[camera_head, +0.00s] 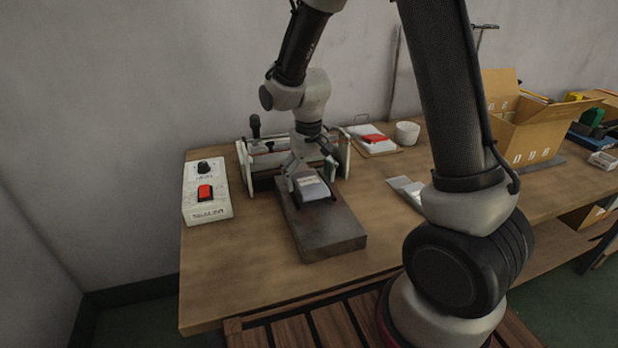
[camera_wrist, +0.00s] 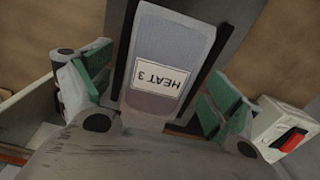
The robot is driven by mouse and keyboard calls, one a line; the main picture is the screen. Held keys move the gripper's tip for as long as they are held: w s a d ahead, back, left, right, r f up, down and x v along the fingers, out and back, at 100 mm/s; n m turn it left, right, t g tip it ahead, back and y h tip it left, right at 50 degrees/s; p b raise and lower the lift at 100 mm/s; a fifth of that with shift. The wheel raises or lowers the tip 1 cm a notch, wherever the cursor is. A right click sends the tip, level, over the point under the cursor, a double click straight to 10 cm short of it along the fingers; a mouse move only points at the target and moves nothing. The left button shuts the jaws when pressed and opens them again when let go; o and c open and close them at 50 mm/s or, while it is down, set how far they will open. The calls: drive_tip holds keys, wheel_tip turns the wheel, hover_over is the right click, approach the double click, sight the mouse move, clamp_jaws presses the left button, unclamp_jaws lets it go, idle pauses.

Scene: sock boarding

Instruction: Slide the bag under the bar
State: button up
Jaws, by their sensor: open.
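The bag (camera_head: 312,189) lies flat on the dark metal block, just in front of the sealer. In the wrist view the bag (camera_wrist: 170,50) is pale blue-grey with a white label reading "HEAT 3", between two dark strips. The bar (camera_head: 268,158) sits between the sealer's white side plates, behind the bag and partly hidden by my arm. My gripper (camera_head: 308,178) is low over the bag's far part. In the wrist view my gripper (camera_wrist: 158,92) is open, its green-padded fingers spread on either side of the bag, apart from it.
The metal block (camera_head: 332,236) extends toward the table's front edge. A control box (camera_head: 207,192) with a red switch stands left. A white pad with a red item (camera_head: 374,139), a white cup (camera_head: 407,133) and a cardboard box (camera_head: 530,125) are to the right. The front-left table is clear.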

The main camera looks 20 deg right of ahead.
sight(308, 180)
drive_tip(key=shift+w+a+r, duration=0.1)
drive_tip(key=shift+w+r, duration=0.45)
drive_tip(key=shift+r, duration=0.1)
wheel_tip(308, 180, up, 11)
drive_tip(key=shift+s, duration=0.45)
drive_tip(key=shift+f, duration=0.15)
drive_tip(key=s+d+r+t, duration=0.2)
drive_tip(key=s+d+r, duration=0.3)
drive_tip(key=s, duration=0.6)
drive_tip(key=s+d+r+t, duration=0.2)
drive_tip(key=s+d+r, duration=0.2)
drive_tip(key=s+d, duration=0.5)
drive_tip(key=shift+s+d+r+m, duration=0.3)
drive_tip(key=shift+s+r, duration=0.1)
drive_tip(key=shift+s, duration=0.65)
